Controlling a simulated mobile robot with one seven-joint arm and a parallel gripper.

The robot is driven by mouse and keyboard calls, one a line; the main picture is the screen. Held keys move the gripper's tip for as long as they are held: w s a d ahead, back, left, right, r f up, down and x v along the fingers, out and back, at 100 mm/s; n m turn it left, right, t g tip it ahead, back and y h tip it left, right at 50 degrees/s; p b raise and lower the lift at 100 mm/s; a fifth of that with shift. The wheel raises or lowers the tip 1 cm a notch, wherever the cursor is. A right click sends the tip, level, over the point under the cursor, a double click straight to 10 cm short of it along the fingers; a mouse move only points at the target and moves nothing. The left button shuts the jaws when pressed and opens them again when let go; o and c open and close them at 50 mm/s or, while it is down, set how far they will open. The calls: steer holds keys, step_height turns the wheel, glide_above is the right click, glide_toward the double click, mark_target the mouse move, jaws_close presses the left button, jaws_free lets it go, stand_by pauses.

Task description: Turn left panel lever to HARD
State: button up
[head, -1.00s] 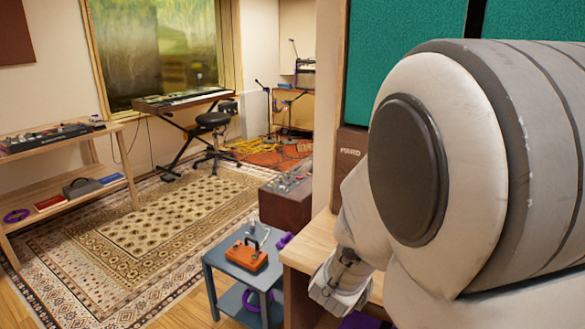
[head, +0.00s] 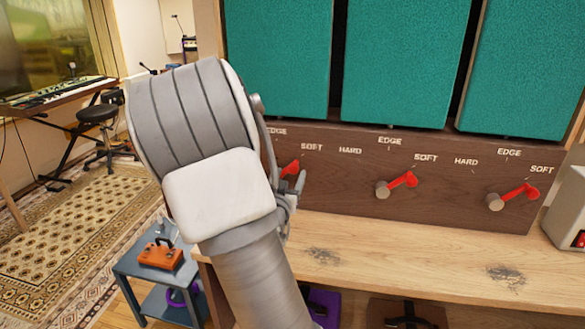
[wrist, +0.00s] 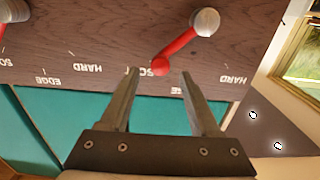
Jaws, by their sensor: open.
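The left panel lever (head: 291,168) is red and mostly hidden behind my arm in the head view. The wrist view shows the same lever upside down, a red bar (wrist: 178,50) on a round grey pivot (wrist: 205,22). Its red tip points at the left panel's SOFT label, partly covered by the tip; the HARD label (wrist: 233,79) is on the other side. My gripper (wrist: 160,73) is open and empty, its two fingers on either side of the tip in the picture. I cannot tell whether they touch it. My gripper (head: 296,188) also shows beside the wooden panel.
The middle lever (head: 402,181) and right lever (head: 517,195) both point toward SOFT. Teal panels (head: 405,60) stand above the wooden lever board. A wooden bench (head: 400,255) runs below it, with clear room. A grey cart (head: 140,262) carries an orange object at lower left.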

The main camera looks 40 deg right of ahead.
mark_target(293, 170)
steer(key=x, duration=0.5)
jaws_close()
stand_by(0.3)
steer(key=shift+s+f, duration=0.1)
stand_by(0.9)
